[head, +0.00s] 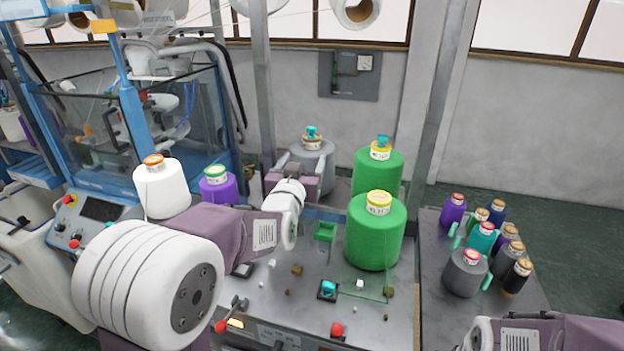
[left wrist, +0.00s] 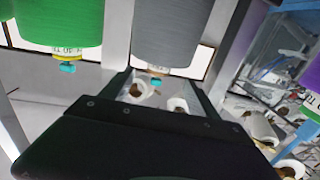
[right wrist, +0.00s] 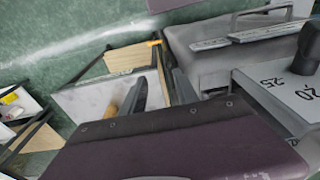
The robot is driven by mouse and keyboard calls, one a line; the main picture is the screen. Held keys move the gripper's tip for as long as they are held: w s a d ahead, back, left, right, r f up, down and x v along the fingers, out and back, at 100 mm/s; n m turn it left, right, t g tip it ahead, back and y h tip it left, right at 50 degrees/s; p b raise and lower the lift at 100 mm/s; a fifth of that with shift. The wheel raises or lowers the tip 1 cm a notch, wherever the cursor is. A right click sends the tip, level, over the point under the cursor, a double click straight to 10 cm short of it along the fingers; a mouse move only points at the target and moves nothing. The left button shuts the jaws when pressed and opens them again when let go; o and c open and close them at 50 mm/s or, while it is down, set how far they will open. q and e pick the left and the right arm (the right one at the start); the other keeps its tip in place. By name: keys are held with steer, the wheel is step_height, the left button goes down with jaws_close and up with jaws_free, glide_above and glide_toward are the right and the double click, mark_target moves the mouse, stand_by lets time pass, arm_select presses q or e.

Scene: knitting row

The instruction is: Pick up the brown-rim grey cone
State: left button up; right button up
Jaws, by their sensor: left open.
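The grey cone (head: 312,158) stands upright at the back of the machine table, with a brownish-orange rim, a pale label and a teal top piece. My left gripper (head: 306,163) is open, its fingers reaching to either side of the cone's body. The mauve gripper body hides the cone's lower front. In the left wrist view the picture is upside down; the grey cone (left wrist: 172,30) fills the space beyond and between the open fingers (left wrist: 160,82). I cannot tell whether either finger touches it. My right gripper (right wrist: 160,88) shows only in its wrist view, open and empty.
Two green cones (head: 376,235) stand close to the right of the grey cone. A purple cone (head: 217,188) and a white cone (head: 160,188) stand left. Another grey cone (head: 463,278), red-rimmed, stands among several smaller cones on the right table (head: 437,235). A metal post rises behind my left gripper.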

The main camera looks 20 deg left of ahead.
mark_target(310, 145)
arm_select(q)
steer(key=w+p, duration=0.1)
steer(key=w, duration=0.1)
steer(key=w+p, duration=0.1)
steer(key=w, duration=0.1)
steer(key=shift+a+r, duration=0.1)
steer(key=shift+r, duration=0.1)
steer(key=w+p, duration=0.1)
steer(key=w, duration=0.1)
steer(key=w+p, duration=0.2)
steer(key=shift+a+r, duration=0.2)
steer(key=shift+w+f, duration=0.25)
steer(key=shift+w, duration=0.15)
steer(key=shift+s, duration=0.1)
jaws_close()
steer(key=shift+r, duration=0.2)
